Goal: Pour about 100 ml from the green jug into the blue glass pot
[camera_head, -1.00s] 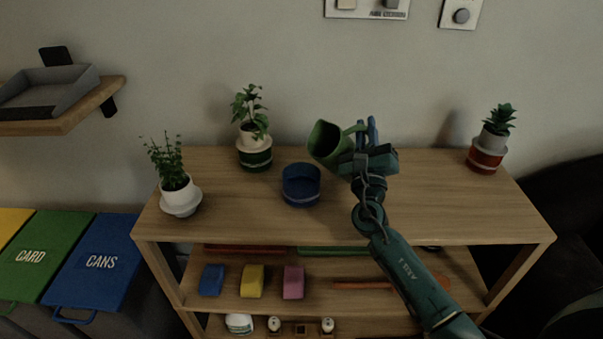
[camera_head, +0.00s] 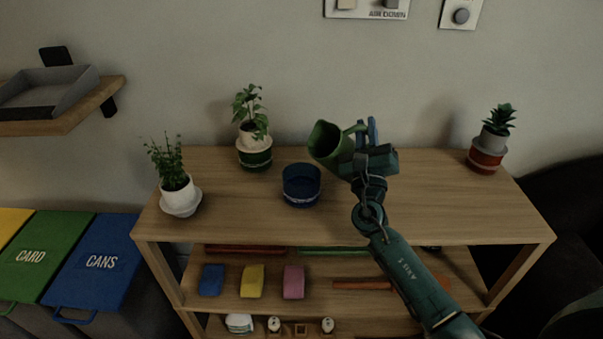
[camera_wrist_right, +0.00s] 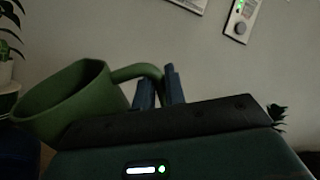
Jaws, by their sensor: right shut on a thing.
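The green jug (camera_head: 334,146) is tilted to the left, its open mouth facing left and toward the camera. My right gripper (camera_head: 368,134) is shut on the jug's handle and holds it above the shelf top. In the right wrist view the jug (camera_wrist_right: 75,100) leans left, and its handle sits at the fingers (camera_wrist_right: 160,90). The blue glass pot (camera_head: 301,187) stands upright on the shelf top, left of and below the jug's mouth, apart from it. No stream of liquid is visible. The level inside the jug and pot cannot be told. My left gripper is not in view.
On the wooden shelf top (camera_head: 410,215) stand a plant in a green-banded pot (camera_head: 254,153), a plant in a white pot (camera_head: 179,195) and a succulent in a red-banded pot (camera_head: 487,152). Free room lies right of my arm. Coloured blocks sit on the lower shelf.

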